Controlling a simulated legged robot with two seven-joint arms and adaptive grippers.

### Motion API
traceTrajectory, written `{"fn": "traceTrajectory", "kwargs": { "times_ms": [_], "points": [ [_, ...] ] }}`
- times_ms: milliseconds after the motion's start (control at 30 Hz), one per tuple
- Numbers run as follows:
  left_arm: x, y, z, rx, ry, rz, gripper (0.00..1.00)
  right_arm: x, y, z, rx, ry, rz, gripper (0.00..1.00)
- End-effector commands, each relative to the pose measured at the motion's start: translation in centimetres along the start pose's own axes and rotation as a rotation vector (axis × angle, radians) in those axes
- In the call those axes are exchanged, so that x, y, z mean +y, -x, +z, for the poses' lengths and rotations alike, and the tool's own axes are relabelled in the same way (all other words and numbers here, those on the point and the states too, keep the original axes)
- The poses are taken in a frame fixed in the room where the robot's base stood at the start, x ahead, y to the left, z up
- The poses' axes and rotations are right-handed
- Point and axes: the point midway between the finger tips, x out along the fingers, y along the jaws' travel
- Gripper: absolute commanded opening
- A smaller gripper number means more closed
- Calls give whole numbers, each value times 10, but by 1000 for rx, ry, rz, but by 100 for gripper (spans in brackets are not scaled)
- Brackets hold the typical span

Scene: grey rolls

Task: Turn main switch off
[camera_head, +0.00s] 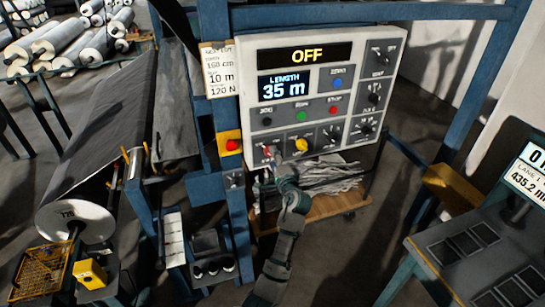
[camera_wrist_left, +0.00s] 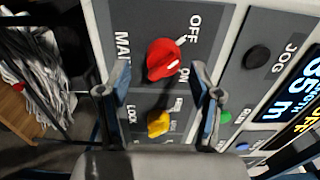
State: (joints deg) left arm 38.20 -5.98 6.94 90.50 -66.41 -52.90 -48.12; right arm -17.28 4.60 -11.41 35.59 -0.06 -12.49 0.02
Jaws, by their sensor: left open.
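The red main switch (camera_wrist_left: 163,60) is a rotary knob on the grey control panel (camera_head: 384,95). In the left wrist view it sits between the fingers, beside the labels MAIN, OFF and ON, with a white mark near OFF. In the head view the red knob (camera_head: 268,151) shows at the panel's lower left. My left gripper (camera_head: 284,170) is just in front of the panel's lower edge. In the left wrist view the gripper (camera_wrist_left: 160,82) is open, its fingers on either side of the knob; contact cannot be told. My right gripper is not in view.
A yellow knob (camera_wrist_left: 158,124) marked LOCK is close below the red one. The display (camera_head: 305,55) reads OFF and the length display (camera_head: 284,86) 35 m. A red button on a yellow box (camera_head: 231,146) is left of the panel. A blue post (camera_head: 238,215) stands beside my arm.

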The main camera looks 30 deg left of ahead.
Motion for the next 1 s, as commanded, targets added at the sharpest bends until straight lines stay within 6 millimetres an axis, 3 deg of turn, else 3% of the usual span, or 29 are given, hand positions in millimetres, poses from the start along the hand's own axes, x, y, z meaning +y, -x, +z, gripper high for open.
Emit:
{"fn": "traceTrajectory", "kwargs": {
  "times_ms": [200, 433, 600, 1000],
  "points": [
    [2, 51, -1, 3, 2, 4, 65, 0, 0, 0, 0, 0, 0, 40],
    [3, 89, -1, 2, -1, 4, 65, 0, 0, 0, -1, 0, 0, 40],
    [3, 99, -1, 1, -1, 5, 65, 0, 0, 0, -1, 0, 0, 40],
    [2, 100, -1, 1, -1, 4, 65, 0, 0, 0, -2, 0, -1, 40]
  ]
}}
